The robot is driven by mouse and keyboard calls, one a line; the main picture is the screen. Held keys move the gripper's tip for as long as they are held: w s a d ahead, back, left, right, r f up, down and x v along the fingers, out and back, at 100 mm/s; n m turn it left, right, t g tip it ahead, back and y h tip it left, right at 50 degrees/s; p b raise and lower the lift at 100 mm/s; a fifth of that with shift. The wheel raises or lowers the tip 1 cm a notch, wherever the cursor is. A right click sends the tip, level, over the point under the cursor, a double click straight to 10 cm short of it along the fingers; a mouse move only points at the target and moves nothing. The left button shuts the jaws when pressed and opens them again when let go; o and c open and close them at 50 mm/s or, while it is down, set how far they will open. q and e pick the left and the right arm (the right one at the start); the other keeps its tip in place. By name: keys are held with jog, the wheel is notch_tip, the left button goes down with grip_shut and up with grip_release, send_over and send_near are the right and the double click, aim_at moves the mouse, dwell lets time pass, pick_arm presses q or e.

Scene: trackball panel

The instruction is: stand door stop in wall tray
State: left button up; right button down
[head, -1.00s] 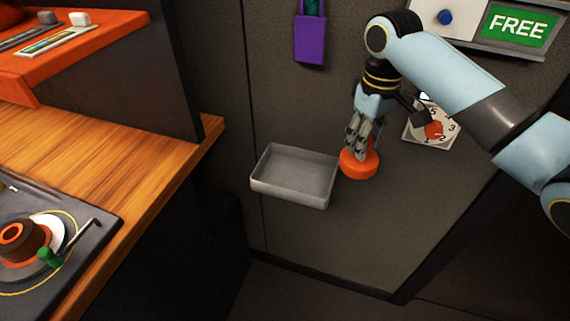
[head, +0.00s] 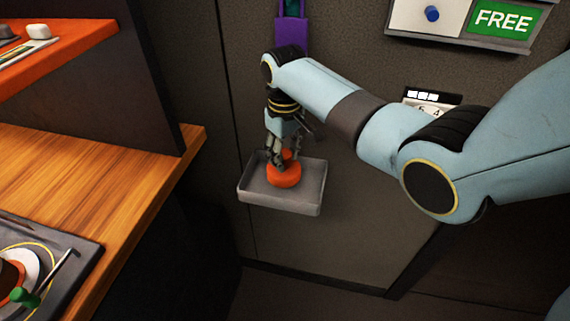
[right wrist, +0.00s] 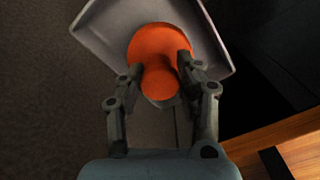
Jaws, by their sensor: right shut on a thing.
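The orange door stop (head: 284,177) has a wide round base and a narrower knob on top. My right gripper (head: 285,156) is shut on the knob, and the door stop hangs upright, base down, over the grey wall tray (head: 281,202). In the right wrist view both fingers (right wrist: 168,85) close on the knob of the door stop (right wrist: 150,42), with the tray (right wrist: 212,62) behind it. I cannot tell whether the base touches the tray floor. My left gripper is not in view.
A wooden counter (head: 150,170) with a dark panel stands at the left. A purple padlock-shaped holder (head: 293,32) hangs on the wall above the tray. A FREE sign (head: 503,21) is at the upper right. The tray shows no other contents.

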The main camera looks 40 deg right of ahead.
aim_at(285, 153)
jog(key=shift+f, duration=1.55)
jog(key=shift+f, duration=0.1)
jog(key=c, duration=0.9)
grip_release()
notch_tip(285, 153, up, 8)
jog(key=shift+f, duration=0.2)
